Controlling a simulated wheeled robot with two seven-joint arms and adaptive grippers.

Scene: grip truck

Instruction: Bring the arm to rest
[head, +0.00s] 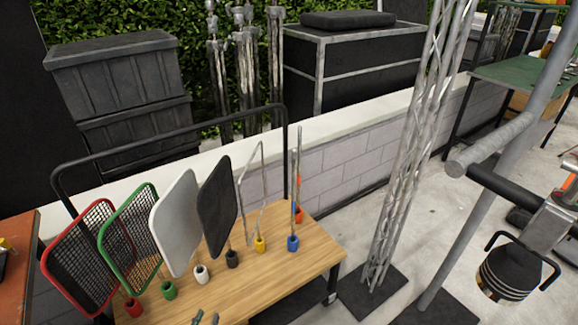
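My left gripper (206,319) shows only as two grey fingertips at the bottom edge of the head view, over the front part of the wooden cart top (275,287). The tips are apart with nothing seen between them; the rest of the gripper is cut off by the frame. My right gripper is out of view. No held object shows.
On the cart stand upright panels: red mesh (85,258), green mesh (130,238), white (175,225), black (217,205), and thin frames with yellow (260,244) and blue (293,243) bases. A lattice truss (410,150) and a lamp (508,272) stand right.

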